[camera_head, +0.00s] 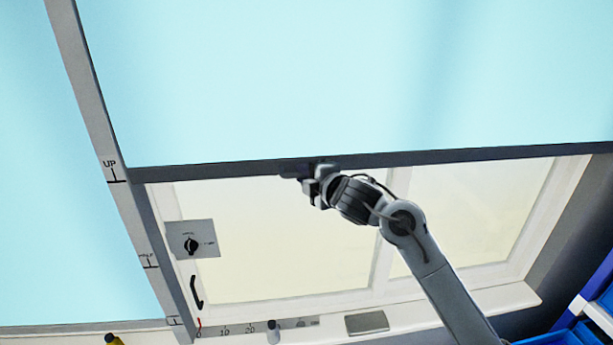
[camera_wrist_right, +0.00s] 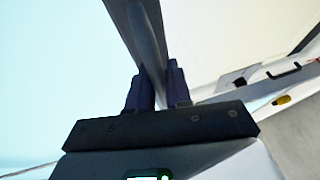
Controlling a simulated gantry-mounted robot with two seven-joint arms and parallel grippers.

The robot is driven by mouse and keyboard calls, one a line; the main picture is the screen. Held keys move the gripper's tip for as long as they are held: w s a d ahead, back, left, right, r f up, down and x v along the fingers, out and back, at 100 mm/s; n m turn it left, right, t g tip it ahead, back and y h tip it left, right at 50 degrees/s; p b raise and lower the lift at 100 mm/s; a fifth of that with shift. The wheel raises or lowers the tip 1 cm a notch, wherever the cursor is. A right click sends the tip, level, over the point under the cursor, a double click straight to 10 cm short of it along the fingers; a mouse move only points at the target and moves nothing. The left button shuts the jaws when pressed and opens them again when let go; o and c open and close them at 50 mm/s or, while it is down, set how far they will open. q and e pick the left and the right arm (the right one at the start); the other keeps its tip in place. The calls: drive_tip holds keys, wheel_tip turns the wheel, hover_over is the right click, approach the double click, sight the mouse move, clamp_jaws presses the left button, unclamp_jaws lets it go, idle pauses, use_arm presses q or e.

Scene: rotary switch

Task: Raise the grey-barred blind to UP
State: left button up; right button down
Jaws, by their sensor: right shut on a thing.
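The light-blue blind (camera_head: 350,75) has a dark grey bar (camera_head: 460,155) along its bottom edge. In the head view the bar's left end is close to the height of the UP mark (camera_head: 116,180) on the side post. My right gripper (camera_head: 305,172) is at the bar, left of its middle. In the right wrist view the bar (camera_wrist_right: 138,30) passes between the two fingers of the right gripper (camera_wrist_right: 158,90), which is shut on it. My left gripper is not in view.
A window with a pale frame (camera_head: 400,290) shows below the bar. A plate with a rotary switch (camera_head: 192,241) and a black handle (camera_head: 196,292) are at the lower left. A second blue blind (camera_head: 50,200) hangs at far left. Blue bins (camera_head: 600,285) stand at right.

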drive_tip(key=shift+r, duration=0.4)
drive_tip(key=c, duration=1.1)
unclamp_jaws()
drive_tip(key=shift+f, duration=0.1)
drive_tip(key=shift+s, duration=0.1)
drive_tip(key=shift+s+d, duration=0.15)
drive_tip(key=shift+b+v, duration=1.85)
drive_tip(key=shift+v, duration=3.3)
